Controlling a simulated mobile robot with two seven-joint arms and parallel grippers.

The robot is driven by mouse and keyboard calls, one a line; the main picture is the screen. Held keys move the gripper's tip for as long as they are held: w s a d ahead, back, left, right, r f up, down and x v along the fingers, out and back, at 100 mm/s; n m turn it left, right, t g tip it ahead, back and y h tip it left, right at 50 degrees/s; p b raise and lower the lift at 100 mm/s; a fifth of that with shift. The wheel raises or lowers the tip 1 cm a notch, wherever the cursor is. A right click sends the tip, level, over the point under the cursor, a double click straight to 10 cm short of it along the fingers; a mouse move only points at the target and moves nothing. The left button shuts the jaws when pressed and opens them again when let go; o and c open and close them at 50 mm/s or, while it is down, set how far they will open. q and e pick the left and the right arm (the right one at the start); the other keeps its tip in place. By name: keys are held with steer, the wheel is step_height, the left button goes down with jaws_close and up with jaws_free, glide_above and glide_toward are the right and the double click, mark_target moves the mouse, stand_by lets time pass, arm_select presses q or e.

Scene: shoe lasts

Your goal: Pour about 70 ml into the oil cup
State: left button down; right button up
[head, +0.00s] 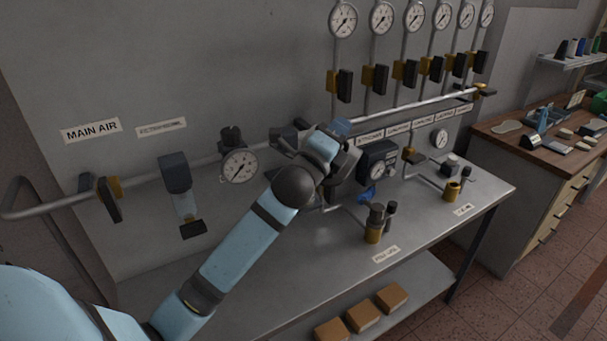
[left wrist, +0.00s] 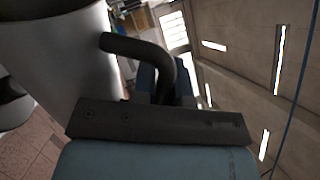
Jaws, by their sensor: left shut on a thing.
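My left gripper (head: 330,146) is at the pipe in front of the wall panel, largely hidden by its own wrist in the head view. In the left wrist view my left gripper (left wrist: 166,82) is shut on a dark curved handle (left wrist: 135,44). The handle belongs to a grey, smooth-sided vessel (left wrist: 85,65), tilted in that picture. Its spout and contents do not show. Two brass cups stand on the bench: a nearer one (head: 373,233) with a dark top and a farther one (head: 452,191). I cannot tell which is the oil cup. My right gripper is out of view.
A clear bowl (head: 186,207) hangs under the pipe at left, beside a round gauge (head: 240,167). A black gauge box (head: 378,164) stands right of my wrist. Several gauges and valves line the wall. The bench front (head: 300,262) is bare. A wooden workbench (head: 540,150) stands at right.

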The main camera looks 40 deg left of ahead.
arm_select(q)
steer(key=shift+a+n, duration=0.15)
steer(key=shift+n, duration=0.15)
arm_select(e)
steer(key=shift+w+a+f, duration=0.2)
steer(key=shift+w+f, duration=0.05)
arm_select(q)
steer(key=shift+a, duration=0.1)
steer(key=shift+s, duration=0.25)
steer(key=shift+b, duration=0.3)
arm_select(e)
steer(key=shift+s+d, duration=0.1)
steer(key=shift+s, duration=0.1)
arm_select(q)
steer(key=shift+n, duration=0.3)
steer(key=shift+s+d, duration=0.1)
steer(key=shift+d, duration=0.3)
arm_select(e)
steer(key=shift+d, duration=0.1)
arm_select(q)
steer(key=shift+a+f+n+y, duration=0.15)
steer(key=shift+a+n+y, duration=0.4)
steer(key=shift+n, duration=0.35)
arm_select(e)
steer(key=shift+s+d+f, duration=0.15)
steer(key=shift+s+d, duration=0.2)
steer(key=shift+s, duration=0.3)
